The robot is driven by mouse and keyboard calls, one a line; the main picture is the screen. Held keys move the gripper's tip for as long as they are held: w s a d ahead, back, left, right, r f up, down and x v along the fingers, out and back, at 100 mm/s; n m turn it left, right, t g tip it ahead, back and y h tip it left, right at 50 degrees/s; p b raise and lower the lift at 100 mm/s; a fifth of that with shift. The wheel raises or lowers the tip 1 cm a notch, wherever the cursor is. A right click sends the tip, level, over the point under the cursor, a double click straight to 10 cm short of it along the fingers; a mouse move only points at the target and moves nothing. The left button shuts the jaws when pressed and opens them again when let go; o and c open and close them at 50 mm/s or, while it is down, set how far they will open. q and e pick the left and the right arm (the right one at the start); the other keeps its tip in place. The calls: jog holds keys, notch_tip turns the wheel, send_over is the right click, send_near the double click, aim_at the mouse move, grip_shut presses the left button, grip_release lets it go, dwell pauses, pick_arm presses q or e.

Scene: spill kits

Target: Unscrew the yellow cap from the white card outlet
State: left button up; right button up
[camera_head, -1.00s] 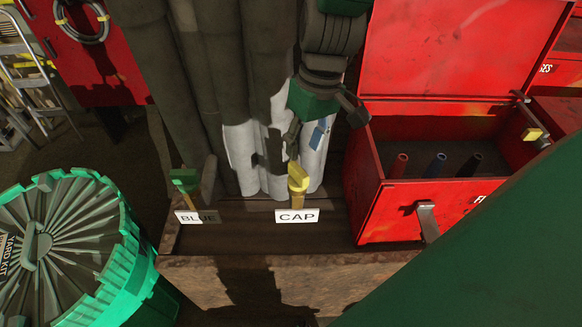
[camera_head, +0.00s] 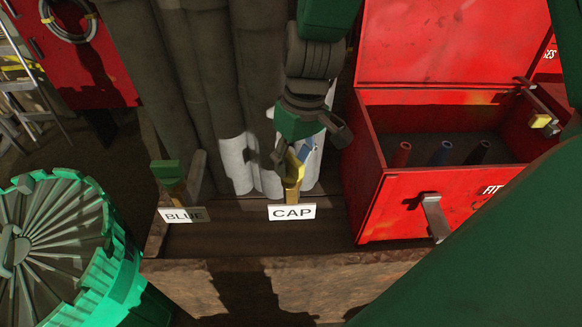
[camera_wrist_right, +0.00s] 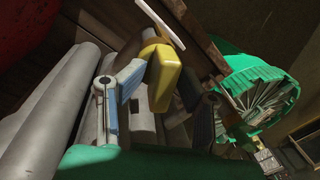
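The yellow cap (camera_head: 294,170) stands upright on an outlet behind the white card reading CAP (camera_head: 292,212), at the front of the wooden bench. My right gripper (camera_head: 292,158) comes down from above, its fingers apart on either side of the cap's upper part. In the right wrist view the yellow cap (camera_wrist_right: 163,78) lies between a finger with a blue pad (camera_wrist_right: 131,80) and a dark finger (camera_wrist_right: 190,88). Whether the pads touch it is unclear. The white card shows edge-on beyond it (camera_wrist_right: 160,24). My left gripper is out of view.
A green-topped fitting (camera_head: 166,172) stands left behind the BLUE card (camera_head: 183,215). Grey pipes (camera_head: 215,90) rise behind. A red open box (camera_head: 400,215) holding red, blue and black pieces stands right. A green drum (camera_head: 60,240) is at lower left.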

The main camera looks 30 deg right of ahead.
jog(key=shift+d, duration=0.15)
jog(key=shift+a+r+p, duration=0.1)
jog(key=shift+a+p, duration=0.25)
jog(key=shift+a, duration=0.15)
jog(key=shift+s+d, duration=0.1)
jog(key=shift+d, duration=0.1)
grip_shut()
